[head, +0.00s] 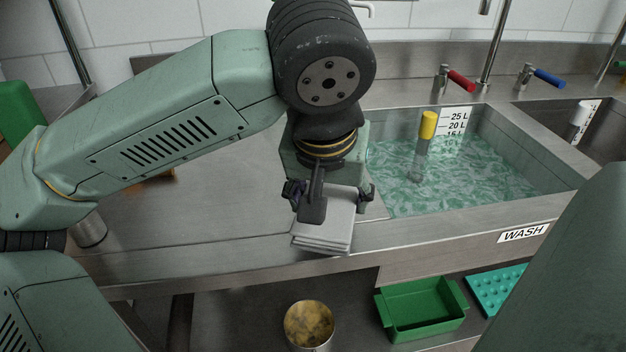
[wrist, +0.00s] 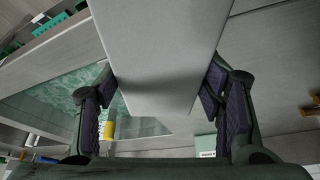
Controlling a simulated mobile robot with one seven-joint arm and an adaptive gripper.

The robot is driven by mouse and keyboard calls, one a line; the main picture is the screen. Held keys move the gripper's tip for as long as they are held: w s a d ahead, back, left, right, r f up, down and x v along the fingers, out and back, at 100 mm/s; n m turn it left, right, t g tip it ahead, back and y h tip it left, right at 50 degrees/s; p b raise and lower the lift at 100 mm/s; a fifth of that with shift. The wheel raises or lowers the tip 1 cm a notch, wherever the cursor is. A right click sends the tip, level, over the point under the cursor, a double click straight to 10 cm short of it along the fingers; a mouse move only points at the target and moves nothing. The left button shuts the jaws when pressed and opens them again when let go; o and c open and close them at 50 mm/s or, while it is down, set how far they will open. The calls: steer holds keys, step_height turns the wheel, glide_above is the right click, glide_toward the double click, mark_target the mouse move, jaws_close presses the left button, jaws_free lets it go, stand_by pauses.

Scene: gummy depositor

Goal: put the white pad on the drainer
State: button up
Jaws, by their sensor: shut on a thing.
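The white pad (head: 328,232) is a pale, layered slab below my gripper (head: 330,196) in the head view, near the counter's front edge left of the wash sink. My gripper is shut on it, with a finger on each side. In the wrist view the pad (wrist: 160,55) runs from the top edge down between the purple-padded fingers (wrist: 160,98). Whether its underside touches the steel cannot be told. The flat steel drainer surface (head: 200,205) lies left of the sink, partly hidden behind my arm.
The wash sink (head: 400,205) holds greenish water and a yellow-topped upright cylinder (head: 427,130). Red (head: 460,80) and blue (head: 548,78) tap handles stand behind. Below are a green bin (head: 420,312), a teal studded mat (head: 497,287) and a metal pot (head: 309,325).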

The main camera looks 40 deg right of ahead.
steer(key=w+d, duration=0.1)
steer(key=w, duration=0.1)
steer(key=w+p, duration=0.1)
steer(key=w, duration=0.1)
steer(key=w+d, duration=0.1)
steer(key=w, duration=0.1)
steer(key=shift+d+f, duration=0.25)
steer(key=shift+d, duration=0.05)
steer(key=shift+w+d+p, duration=0.25)
steer(key=shift+w+p, duration=0.1)
steer(key=shift+w, duration=0.2)
step_height(320, 180, down, 3)
steer(key=shift+s+r+p, duration=0.1)
steer(key=shift+p, duration=0.3)
steer(key=shift+f, duration=0.5)
steer(key=shift+f+b, duration=0.2)
steer(key=shift+b, duration=0.1)
steer(key=o, duration=1.1)
steer(key=shift+r, duration=0.15)
